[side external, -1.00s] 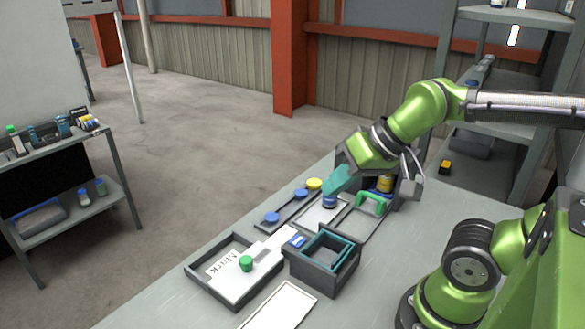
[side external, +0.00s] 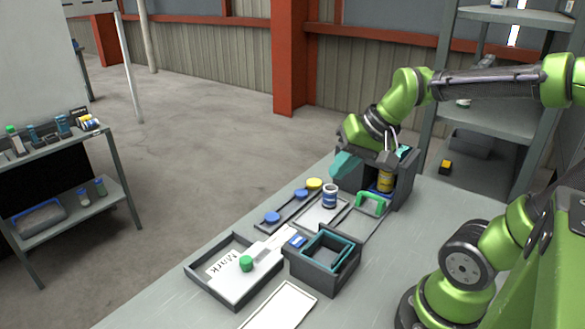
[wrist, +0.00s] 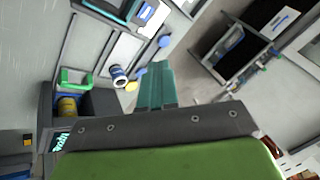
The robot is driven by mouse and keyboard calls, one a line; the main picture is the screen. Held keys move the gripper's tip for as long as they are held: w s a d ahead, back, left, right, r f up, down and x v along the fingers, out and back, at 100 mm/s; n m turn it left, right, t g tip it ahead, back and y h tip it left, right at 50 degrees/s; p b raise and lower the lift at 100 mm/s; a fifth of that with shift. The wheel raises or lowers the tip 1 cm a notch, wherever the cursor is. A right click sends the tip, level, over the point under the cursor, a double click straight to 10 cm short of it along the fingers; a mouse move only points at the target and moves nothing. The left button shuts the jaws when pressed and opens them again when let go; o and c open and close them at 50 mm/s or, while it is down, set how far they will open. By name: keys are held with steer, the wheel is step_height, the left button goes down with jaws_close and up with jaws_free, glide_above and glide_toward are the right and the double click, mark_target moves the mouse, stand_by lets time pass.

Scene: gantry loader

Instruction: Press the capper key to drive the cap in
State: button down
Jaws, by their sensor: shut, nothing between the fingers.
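The capper is a dark grey housing (side external: 404,184) at the back right of the table. A teal key (side external: 403,152) shows on top of the housing, partly behind my wrist. It also shows in the wrist view (wrist: 60,142), at the lower left. My gripper (side external: 341,168) has teal fingers, closed together and empty. It is in the air left of the capper, apart from the key. The fingers also show in the wrist view (wrist: 155,84).
A white and blue jar (side external: 330,196) stands on a pale plate below my gripper. A green handle (side external: 371,198) stands in front of the capper. Blue and yellow caps (side external: 301,193) lie in a rack. A grey box (side external: 322,268) and a tray (side external: 214,285) are nearer.

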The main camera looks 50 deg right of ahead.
steer(key=w+d+r+m+t, duration=0.1)
steer(key=w+d+m, duration=0.1)
steer(key=d+m, duration=0.6)
steer(key=w+d+r+m+t, duration=0.2)
steer(key=d+m, duration=0.6)
steer(key=d, duration=1.2)
steer(key=shift+d+m+y, duration=0.3)
steer(key=shift+y, duration=0.1)
steer(key=shift+f, duration=0.1)
steer(key=shift+f, duration=4.4)
steer(key=shift+f, duration=0.4)
